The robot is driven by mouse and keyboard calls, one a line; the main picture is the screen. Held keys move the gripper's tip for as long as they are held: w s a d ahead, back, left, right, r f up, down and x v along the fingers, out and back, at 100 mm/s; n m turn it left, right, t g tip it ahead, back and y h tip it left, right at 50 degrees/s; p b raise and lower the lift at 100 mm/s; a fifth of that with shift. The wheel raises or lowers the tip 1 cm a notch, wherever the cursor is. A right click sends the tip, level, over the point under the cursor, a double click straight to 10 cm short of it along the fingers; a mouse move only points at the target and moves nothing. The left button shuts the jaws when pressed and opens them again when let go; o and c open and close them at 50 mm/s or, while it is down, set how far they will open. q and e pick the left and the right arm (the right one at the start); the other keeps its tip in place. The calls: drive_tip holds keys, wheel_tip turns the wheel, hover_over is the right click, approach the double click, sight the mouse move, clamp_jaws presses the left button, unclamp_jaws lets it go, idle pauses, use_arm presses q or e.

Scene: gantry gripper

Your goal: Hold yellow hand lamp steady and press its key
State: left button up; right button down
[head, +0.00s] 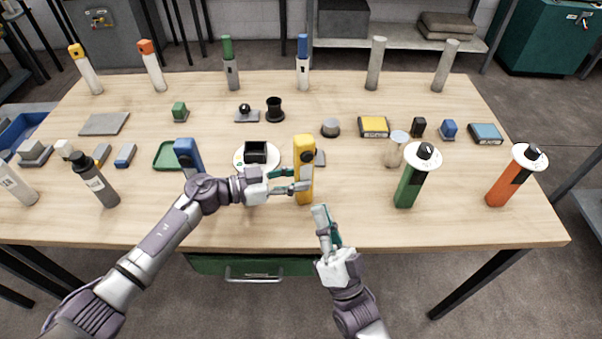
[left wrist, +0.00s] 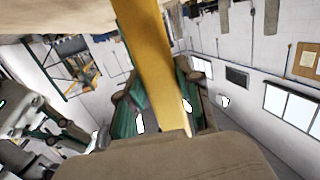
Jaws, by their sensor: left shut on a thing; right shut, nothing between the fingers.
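The yellow hand lamp (head: 304,160) stands upright near the front middle of the table, with a dark round key (head: 307,155) on its upper body. My left gripper (head: 302,187) is shut on the lamp's lower half, coming from the left. In the left wrist view the yellow body (left wrist: 152,65) runs between the fingers. My right gripper (head: 325,222) is shut and empty, below and a little right of the lamp, near the table's front edge. It appears apart from the lamp. The lamp's base is partly hidden by the left fingers.
A blue lamp (head: 187,157) and a white round plate with a black block (head: 256,153) stand left of the yellow lamp. A green lamp (head: 412,180) and an orange lamp (head: 511,180) stand to the right. Bare wooden table (head: 355,205) lies between the yellow and green lamps.

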wheel_tip(320, 180, up, 2)
drive_tip(key=r+m+t, duration=0.1)
approach(306, 145)
drive_tip(key=shift+h, duration=0.4)
drive_tip(key=shift+s+r+x, duration=0.15)
drive_tip(key=shift+x, duration=0.95)
drive_tip(key=shift+s+r+x, duration=0.1)
drive_tip(key=shift+s+x, duration=0.05)
drive_tip(key=shift+x, duration=1)
drive_tip(key=shift+w+a, duration=0.2)
drive_tip(key=shift+w, duration=0.25)
drive_tip(key=shift+s, duration=0.15)
drive_tip(key=shift+s+d, duration=0.15)
drive_tip(key=shift+s, duration=0.2)
drive_tip(key=s+d, duration=0.1)
drive_tip(key=s, duration=0.4)
drive_tip(key=shift+s+d, duration=0.35)
drive_tip(key=shift+s, duration=0.05)
